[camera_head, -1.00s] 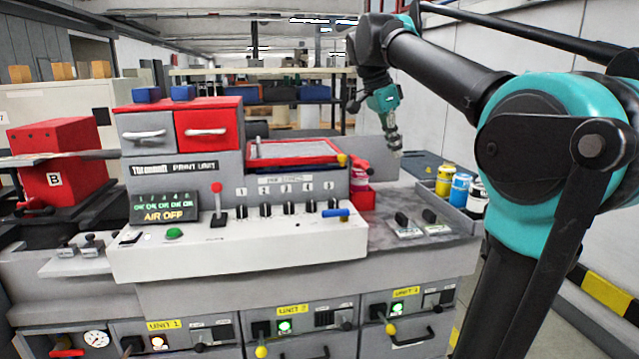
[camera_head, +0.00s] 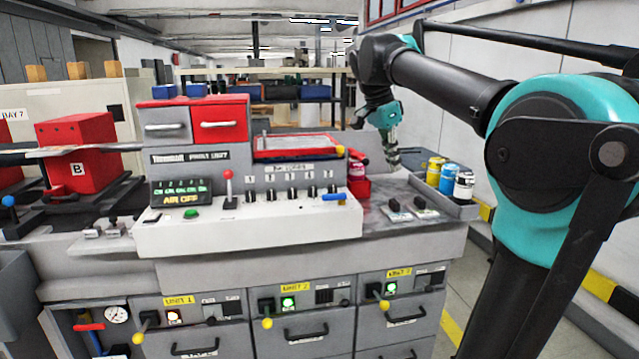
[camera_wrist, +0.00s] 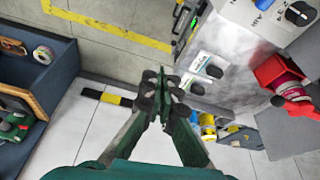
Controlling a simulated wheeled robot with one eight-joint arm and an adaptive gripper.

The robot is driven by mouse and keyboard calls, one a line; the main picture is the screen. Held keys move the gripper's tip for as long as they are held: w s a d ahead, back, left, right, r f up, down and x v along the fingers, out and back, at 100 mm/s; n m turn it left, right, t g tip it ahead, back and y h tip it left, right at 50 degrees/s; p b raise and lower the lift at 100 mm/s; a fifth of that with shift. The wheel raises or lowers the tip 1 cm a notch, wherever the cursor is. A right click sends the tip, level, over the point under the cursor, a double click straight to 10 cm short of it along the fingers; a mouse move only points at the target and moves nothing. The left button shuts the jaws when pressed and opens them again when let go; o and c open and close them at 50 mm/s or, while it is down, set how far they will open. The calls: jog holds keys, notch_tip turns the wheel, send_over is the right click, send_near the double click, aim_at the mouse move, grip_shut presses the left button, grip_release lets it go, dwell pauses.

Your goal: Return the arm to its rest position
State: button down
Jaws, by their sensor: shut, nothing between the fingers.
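My gripper (camera_head: 393,163) hangs from my raised arm at the right of the head view, pointing down near the back right of the machine's counter. In the wrist view my gripper (camera_wrist: 166,88) is shut with its fingertips together and nothing between them. It is clear of the machine, which shows at the upper right of that view. The print unit (camera_head: 205,158) stands at the middle left with its display reading AIR OFF.
A tray of paint cans (camera_head: 440,190) is at the counter's right end, below and right of my gripper. A red container (camera_head: 358,184) stands close to its left. A dark bin (camera_wrist: 52,110) shows at the wrist view's left. Open floor (camera_wrist: 100,128) lies between.

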jog(key=s+f+n+t+y, duration=0.1)
jog(key=s+f+n, duration=0.25)
jog(key=f, duration=0.85)
jog(key=s+f+n+y, duration=0.15)
jog(key=f+n, duration=0.25)
jog(key=f, duration=0.8)
jog(key=s+f+n+t+y, duration=0.1)
jog(key=s+f+n, duration=0.5)
jog(key=s+f, duration=0.7)
notch_tip(320, 180, down, 3)
jog(key=shift+s+d+r+n+t, duration=0.1)
jog(key=shift+s+d+n+t, duration=0.1)
jog(key=shift+n+t, duration=0.25)
